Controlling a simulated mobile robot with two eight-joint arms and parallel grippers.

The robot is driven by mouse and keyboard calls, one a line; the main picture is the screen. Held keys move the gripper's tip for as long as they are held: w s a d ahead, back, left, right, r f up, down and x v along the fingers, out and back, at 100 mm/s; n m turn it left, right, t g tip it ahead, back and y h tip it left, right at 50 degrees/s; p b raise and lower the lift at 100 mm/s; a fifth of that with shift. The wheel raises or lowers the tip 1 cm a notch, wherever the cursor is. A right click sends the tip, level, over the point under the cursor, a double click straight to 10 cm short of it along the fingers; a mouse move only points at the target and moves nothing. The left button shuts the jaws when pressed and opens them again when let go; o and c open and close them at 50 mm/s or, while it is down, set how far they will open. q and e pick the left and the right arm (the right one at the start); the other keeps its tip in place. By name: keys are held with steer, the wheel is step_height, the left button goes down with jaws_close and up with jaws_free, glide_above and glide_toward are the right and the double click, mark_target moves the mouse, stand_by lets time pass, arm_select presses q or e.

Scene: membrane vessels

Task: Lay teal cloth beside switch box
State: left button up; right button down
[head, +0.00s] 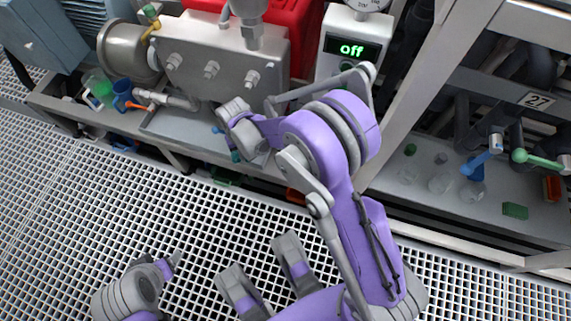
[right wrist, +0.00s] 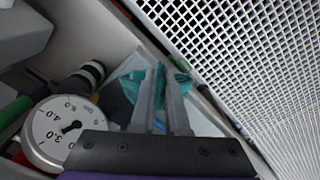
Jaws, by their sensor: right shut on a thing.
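My right gripper (right wrist: 163,92) is shut on the teal cloth (right wrist: 183,84), which shows bunched between and beside the fingers, over a pale surface near the shelf's edge. In the head view my right wrist hides most of this; only small teal bits of cloth (head: 236,156) show below it. The switch box (head: 352,47), a grey box with a green "off" display, stands at the back, up and right of my right wrist. My left gripper (head: 172,264) is at the lower left above the grating, away from the cloth; its finger opening is not clear.
A grey metal vessel block (head: 225,62) with bolts stands behind my right wrist. A blue cup (head: 123,96) and green cup (head: 98,84) are at the shelf's left. A dial gauge (right wrist: 62,130) is close in the wrist view. A post (head: 425,85) separates the right shelf; grating lies in front.

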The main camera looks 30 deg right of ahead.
steer(key=s+d+f+b, duration=0.1)
steer(key=s+d+b, duration=0.1)
steer(key=d, duration=1.1)
steer(key=shift+s+d+f, duration=0.15)
steer(key=shift+s+f, duration=0.1)
steer(key=shift+s, duration=0.45)
steer(key=shift+c, duration=1)
jaws_free()
step_height(320, 180, up, 11)
steer(key=p, duration=0.3)
